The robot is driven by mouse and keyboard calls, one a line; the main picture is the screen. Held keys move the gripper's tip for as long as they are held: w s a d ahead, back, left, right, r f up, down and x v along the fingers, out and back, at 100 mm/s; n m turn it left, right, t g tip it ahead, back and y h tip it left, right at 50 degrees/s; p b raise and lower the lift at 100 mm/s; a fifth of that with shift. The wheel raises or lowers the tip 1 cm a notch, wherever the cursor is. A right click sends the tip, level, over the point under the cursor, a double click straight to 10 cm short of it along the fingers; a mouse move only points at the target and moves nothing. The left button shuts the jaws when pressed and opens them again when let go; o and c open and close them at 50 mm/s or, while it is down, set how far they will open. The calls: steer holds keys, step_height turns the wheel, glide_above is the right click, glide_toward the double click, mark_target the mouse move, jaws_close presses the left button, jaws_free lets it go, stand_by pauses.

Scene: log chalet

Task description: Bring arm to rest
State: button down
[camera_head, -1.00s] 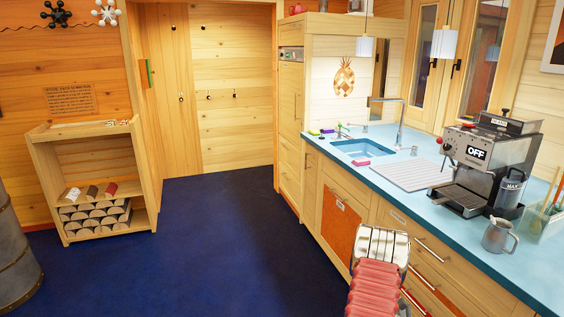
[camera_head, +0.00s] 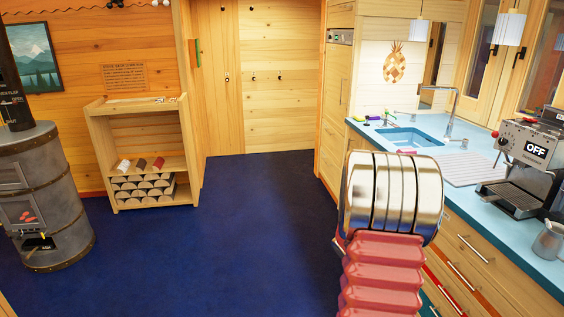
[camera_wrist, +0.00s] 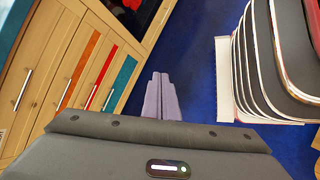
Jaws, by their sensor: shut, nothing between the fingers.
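My gripper (camera_wrist: 160,98) shows in the wrist view as two lilac-grey fingers pressed together, with nothing between them. It hangs over the blue floor, to the right of the wooden drawer fronts. In the head view my arm stands at the lower right, in front of the kitchen counter, with its silver ringed joint and red ribbed sleeve. The gripper's fingers do not show in the head view.
The blue counter (camera_head: 470,190) with drawers runs along the right, bearing a sink (camera_head: 412,138) and a coffee machine (camera_head: 525,165). A stove (camera_head: 45,180) stands at the left, beside a wooden shelf (camera_head: 108,160) with logs. The blue floor (camera_head: 230,235) between is clear.

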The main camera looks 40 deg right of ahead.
steer(key=w+a+r+m+t, duration=0.1)
steer(key=w+a+r+t, duration=0.1)
steer(key=w+a+r, duration=0.3)
steer(key=w+a+r+t, duration=0.1)
steer(key=w+a, duration=0.1)
steer(key=a, duration=0.5)
steer(key=w+a+r+n+t+y, duration=0.1)
steer(key=a+r+t, duration=0.3)
steer(key=a+r, duration=0.4)
steer(key=w+a+r+n+t+y, duration=0.2)
steer(key=a+r+t, duration=0.3)
steer(key=a, duration=1.6)
step_height(320, 180, up, 3)
steer(key=shift+w+a+r+t, duration=0.2)
steer(key=shift+a+t, duration=0.1)
